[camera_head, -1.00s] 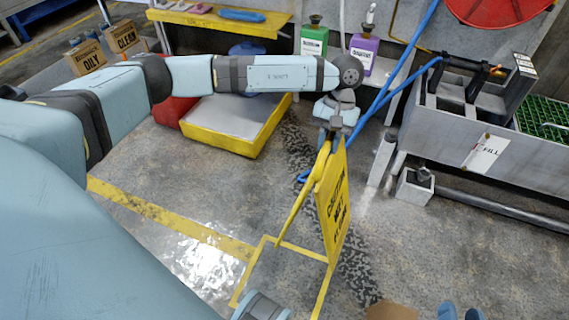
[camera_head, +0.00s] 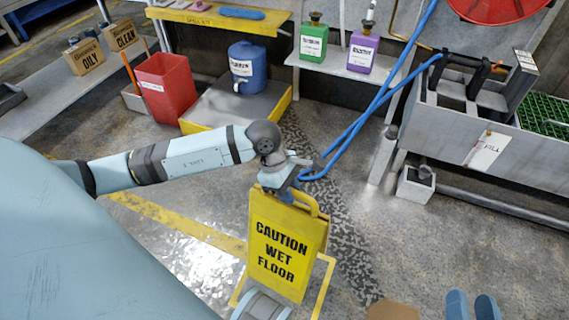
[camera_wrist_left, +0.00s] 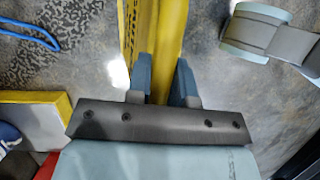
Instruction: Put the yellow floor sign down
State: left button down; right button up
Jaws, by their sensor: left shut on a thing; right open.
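The yellow floor sign (camera_head: 283,245) is upright in the head view, its "CAUTION WET FLOOR" face turned toward me. My left gripper (camera_head: 281,194) points down and is shut on its top edge. In the left wrist view, the sign (camera_wrist_left: 153,35) runs between the fingers of my left gripper (camera_wrist_left: 160,82). The sign hangs over or stands in a yellow outline on the floor (camera_head: 327,285); I cannot tell whether its feet touch the floor. My right gripper (camera_head: 471,297) shows only as two blue fingertips at the bottom edge, open and empty.
A yellow-edged platform (camera_head: 262,120) with a blue container (camera_head: 252,68) and a red bin (camera_head: 165,88) stand behind. A grey trough (camera_head: 485,140) is at the right, with a blue hose (camera_head: 375,100) beside it.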

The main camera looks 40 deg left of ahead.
aim_at(284, 211)
pick_arm(q)
jog(key=shift+s+a+f+n, duration=0.15)
jog(key=shift+s+a+n, duration=0.2)
jog(key=shift+n, duration=0.25)
notch_tip(284, 211, down, 9)
jog(key=b, duration=0.2)
jog(key=shift+b, duration=0.4)
jog(key=shift+t, duration=0.3)
notch_tip(284, 211, down, 6)
jog(key=shift+r+b, duration=0.1)
jog(key=shift+b, duration=0.8)
notch_tip(284, 211, down, 5)
jog(key=shift+b, duration=0.8)
pick_arm(e)
jog(key=shift+w+a+f+g+y, duration=0.1)
jog(key=shift+a+f+g+y, duration=0.2)
jog(key=shift+a+f+y, duration=0.5)
jog(key=shift+f, duration=0.2)
pick_arm(q)
jog(key=c, duration=1.4)
grip_release()
jog(key=shift+f, duration=0.2)
jog(key=shift+c, duration=0.2)
jog(key=o, duration=0.4)
